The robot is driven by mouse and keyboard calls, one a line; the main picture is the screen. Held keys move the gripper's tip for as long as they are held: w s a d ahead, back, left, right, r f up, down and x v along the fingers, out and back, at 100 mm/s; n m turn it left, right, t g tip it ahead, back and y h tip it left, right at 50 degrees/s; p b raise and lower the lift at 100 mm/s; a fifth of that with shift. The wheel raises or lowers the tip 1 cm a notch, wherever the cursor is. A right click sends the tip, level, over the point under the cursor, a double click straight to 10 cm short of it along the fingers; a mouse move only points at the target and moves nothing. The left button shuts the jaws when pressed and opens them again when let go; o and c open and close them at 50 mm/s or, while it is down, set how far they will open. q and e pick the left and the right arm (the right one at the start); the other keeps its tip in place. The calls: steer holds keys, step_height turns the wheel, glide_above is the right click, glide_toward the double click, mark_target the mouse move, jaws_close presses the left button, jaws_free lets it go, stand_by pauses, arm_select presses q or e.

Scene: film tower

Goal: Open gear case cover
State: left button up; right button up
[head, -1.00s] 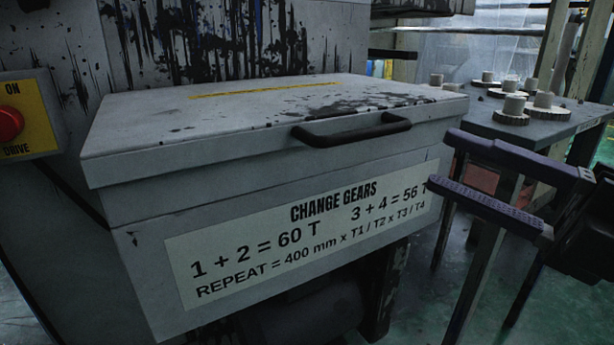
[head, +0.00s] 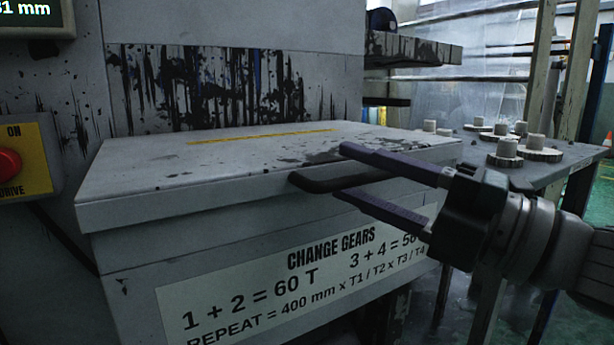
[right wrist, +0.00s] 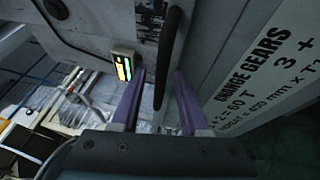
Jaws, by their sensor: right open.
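The gear case cover (head: 240,165) is a grey, ink-spotted lid lying shut on the gear case (head: 130,285), which bears the CHANGE GEARS label. Its black bar handle (head: 318,182) is on the lid's front edge, right of centre. My right gripper (head: 347,172) is open at the handle, one purple finger above and one below in the head view; the fingers partly hide the handle's right part. In the right wrist view the handle (right wrist: 168,55) runs between the open fingers (right wrist: 161,78). I cannot tell whether they touch it. My left gripper is out of view.
A side table (head: 545,172) with several gears stands behind on the right. A yellow switch box with a red button (head: 8,162) is at the left. An ink-stained panel (head: 230,88) stands behind the cover. A stained ledge (head: 415,50) juts out at the upper right.

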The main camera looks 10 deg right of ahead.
steer(key=shift+c, duration=0.2)
jaws_close()
stand_by(1.1)
